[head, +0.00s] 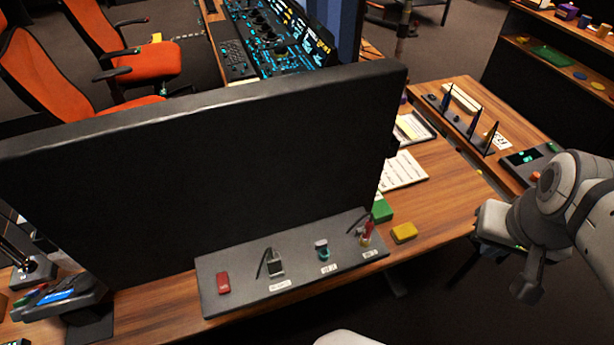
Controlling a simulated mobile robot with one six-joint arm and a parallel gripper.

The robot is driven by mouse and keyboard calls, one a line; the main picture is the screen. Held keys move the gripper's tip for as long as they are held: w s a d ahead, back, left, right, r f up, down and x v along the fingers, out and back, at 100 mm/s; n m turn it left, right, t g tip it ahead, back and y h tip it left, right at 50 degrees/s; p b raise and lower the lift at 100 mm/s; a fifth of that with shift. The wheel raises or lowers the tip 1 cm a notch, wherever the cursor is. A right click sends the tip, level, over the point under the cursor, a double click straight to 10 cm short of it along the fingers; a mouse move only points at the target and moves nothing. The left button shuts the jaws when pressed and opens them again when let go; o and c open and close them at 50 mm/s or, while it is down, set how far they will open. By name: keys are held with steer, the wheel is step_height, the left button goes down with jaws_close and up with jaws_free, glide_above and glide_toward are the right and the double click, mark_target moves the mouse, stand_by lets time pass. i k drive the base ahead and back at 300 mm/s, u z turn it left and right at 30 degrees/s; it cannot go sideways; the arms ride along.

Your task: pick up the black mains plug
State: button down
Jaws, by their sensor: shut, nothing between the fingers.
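A grey panel (240,300) lies on the wooden desk in front of a large black screen. It carries a row of small items: a red block (223,283), a grey and dark piece with a thin black stalk (275,264), a small teal-topped piece (322,250), and a red and yellow piece (367,233) with a dark stalk. I cannot tell for certain which, if any, is the black mains plug. My gripper (490,246) is a dark shape at the right, below my arm, well apart from the panel. It is shut and empty; its fingertips are hard to make out.
The black screen (200,170) rises behind the panel. A green block (381,210) and a yellow block (404,233) sit at the panel's right. A blue-topped device (62,298) stands at left. Open floor lies between the desk and my arm.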

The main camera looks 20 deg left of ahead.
mark_target(274, 260)
steer(key=u, duration=1.8)
steer(key=k, duration=0.45)
steer(key=u, duration=0.05)
steer(key=i, duration=0.5)
steer(key=u, duration=0.7)
steer(key=k, duration=0.4)
steer(key=z, duration=0.5)
